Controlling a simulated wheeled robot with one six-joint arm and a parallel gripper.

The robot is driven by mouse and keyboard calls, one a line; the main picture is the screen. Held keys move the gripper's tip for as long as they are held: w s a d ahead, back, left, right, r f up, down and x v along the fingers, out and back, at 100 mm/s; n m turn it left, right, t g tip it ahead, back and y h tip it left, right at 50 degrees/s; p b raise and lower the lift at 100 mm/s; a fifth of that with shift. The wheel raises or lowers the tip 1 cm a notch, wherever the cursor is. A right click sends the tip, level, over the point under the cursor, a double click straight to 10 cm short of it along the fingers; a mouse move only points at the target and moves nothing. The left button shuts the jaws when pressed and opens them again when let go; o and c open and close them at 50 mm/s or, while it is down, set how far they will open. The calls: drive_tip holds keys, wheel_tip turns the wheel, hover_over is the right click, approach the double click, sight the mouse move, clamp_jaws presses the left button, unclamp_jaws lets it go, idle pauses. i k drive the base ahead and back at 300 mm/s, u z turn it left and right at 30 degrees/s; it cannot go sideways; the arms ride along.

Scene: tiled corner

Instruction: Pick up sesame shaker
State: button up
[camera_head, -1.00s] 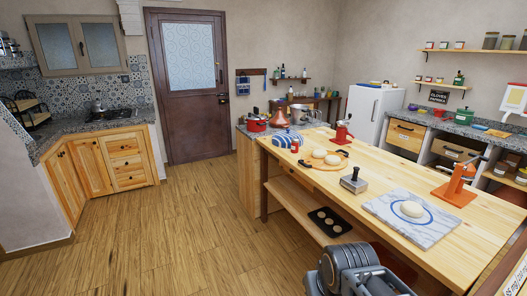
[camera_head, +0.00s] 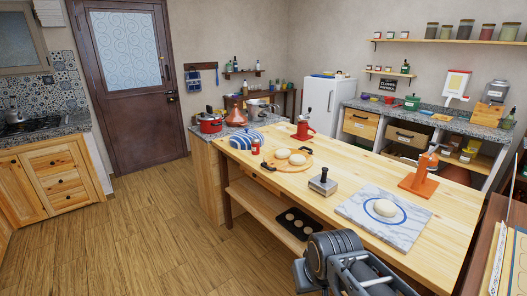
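A small red container (camera_head: 255,147) stands at the left part of the long wooden table, beside the blue-and-white striped item (camera_head: 246,139). It may be the sesame shaker, but no label is readable at this distance. Small jars (camera_head: 446,32) also stand on the upper right wall shelf, too small to identify. My dark grey arm shows at the bottom centre, with what looks like my gripper (camera_head: 372,276) at its end, cut by the lower edge. It is well apart from the red container. I cannot make out its fingertips or anything held.
The wooden table (camera_head: 325,215) carries a round board (camera_head: 271,164) with dough, a metal-and-wood tool (camera_head: 322,182), an orange stand (camera_head: 418,180), a red press (camera_head: 303,129) and a marble slab (camera_head: 352,212). A dark muffin tray (camera_head: 297,225) lies on the lower shelf. Wooden floor (camera_head: 150,235) at left is clear.

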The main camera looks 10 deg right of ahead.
sight(255, 150)
drive_tip(key=u, duration=0.35)
drive_tip(key=i, duration=1)
drive_tip(key=u, duration=0.55)
drive_tip(key=i, duration=2.25)
drive_tip(key=z, duration=0.5)
